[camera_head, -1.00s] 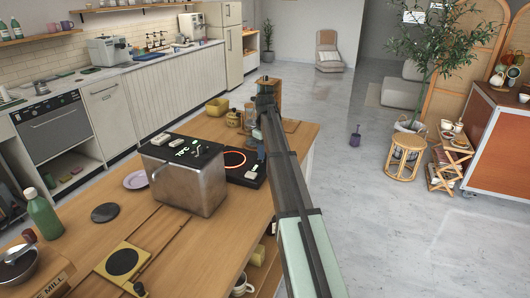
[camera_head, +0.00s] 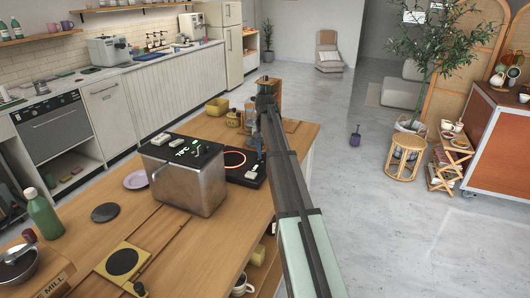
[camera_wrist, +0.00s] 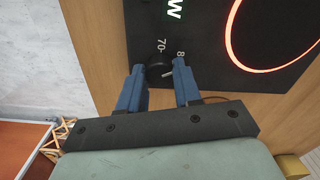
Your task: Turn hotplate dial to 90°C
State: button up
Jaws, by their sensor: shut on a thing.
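The black hotplate (camera_head: 233,178) with a glowing orange ring sits on the wooden counter in the head view. In the wrist view its black panel (camera_wrist: 200,35) shows the ring at the right. The round black dial (camera_wrist: 157,75) is between the two blue fingers of my gripper (camera_wrist: 160,77), which is shut on it. A light pointer mark shows on the dial's lower right. A "70" label and a partly hidden label starting with "8" show beside the dial.
A metal box-shaped appliance (camera_head: 190,190) with a dark top and a green readout stands left of the hotplate. A yellow container (camera_head: 217,106) and jars are farther back. Open floor lies to the right of the counter.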

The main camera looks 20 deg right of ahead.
jog(key=m, duration=0.5)
jog(key=shift+m, duration=0.3)
jog(key=m, duration=0.5)
dwell(0.4)
jog(key=o, duration=1)
jog(key=shift+o, duration=0.2)
jog(key=shift+r, duration=0.1)
notch_tip(320, 180, up, 14)
jog(key=shift+f, duration=0.25)
